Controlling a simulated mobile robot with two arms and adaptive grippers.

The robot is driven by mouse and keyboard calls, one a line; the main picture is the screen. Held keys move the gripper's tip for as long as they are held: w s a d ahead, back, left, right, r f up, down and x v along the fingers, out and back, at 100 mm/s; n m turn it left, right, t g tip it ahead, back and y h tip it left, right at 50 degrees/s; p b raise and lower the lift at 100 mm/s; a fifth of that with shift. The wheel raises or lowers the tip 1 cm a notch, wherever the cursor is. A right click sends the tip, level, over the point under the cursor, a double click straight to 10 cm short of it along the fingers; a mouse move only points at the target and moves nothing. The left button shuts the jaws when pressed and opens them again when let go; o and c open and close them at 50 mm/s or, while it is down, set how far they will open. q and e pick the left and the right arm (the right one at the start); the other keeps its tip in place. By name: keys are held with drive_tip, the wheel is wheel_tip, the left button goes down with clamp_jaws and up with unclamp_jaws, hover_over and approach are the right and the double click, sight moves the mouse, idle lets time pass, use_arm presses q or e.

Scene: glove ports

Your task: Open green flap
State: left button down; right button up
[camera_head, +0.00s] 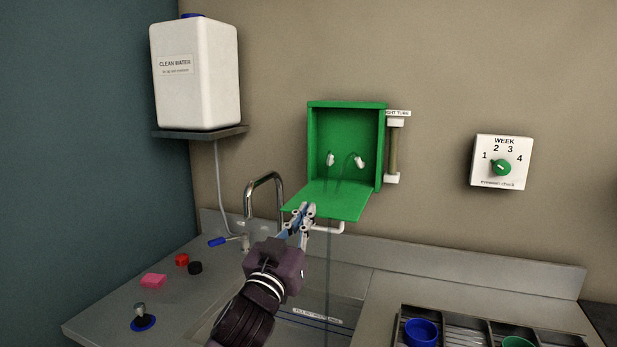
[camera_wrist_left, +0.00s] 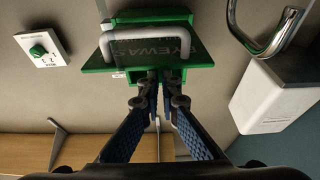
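The green flap (camera_head: 335,197) hangs folded down, roughly level, at the bottom of the green wall box (camera_head: 346,143). The box is open, with two white nozzles (camera_head: 331,159) inside. A white handle (camera_head: 335,229) shows under the flap. The wrist view shows the flap's lettered outer face (camera_wrist_left: 203,50) and the handle (camera_wrist_left: 118,34). My left gripper (camera_head: 302,209) is at the flap's front left edge, with its fingertips together (camera_wrist_left: 161,76). I see nothing held between them; I cannot tell whether they touch the flap. My right gripper is not in view.
A faucet (camera_head: 265,181) stands left of the flap, above the sink. A white water container (camera_head: 196,73) sits on a shelf at upper left. A week dial (camera_head: 501,163) is on the wall. A tray (camera_head: 470,327) with cups lies at lower right.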

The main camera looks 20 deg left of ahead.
use_arm(q)
drive_tip(key=shift+w+d+f+g, duration=0.15)
drive_tip(key=shift+f+g, duration=0.25)
drive_tip(key=shift+f, duration=1.35)
drive_tip(key=r+v, duration=0.2)
drive_tip(key=v, duration=0.9)
drive_tip(key=shift+s+t, duration=0.4)
drive_tip(key=shift+s, duration=0.2)
drive_tip(key=shift+r, duration=0.1)
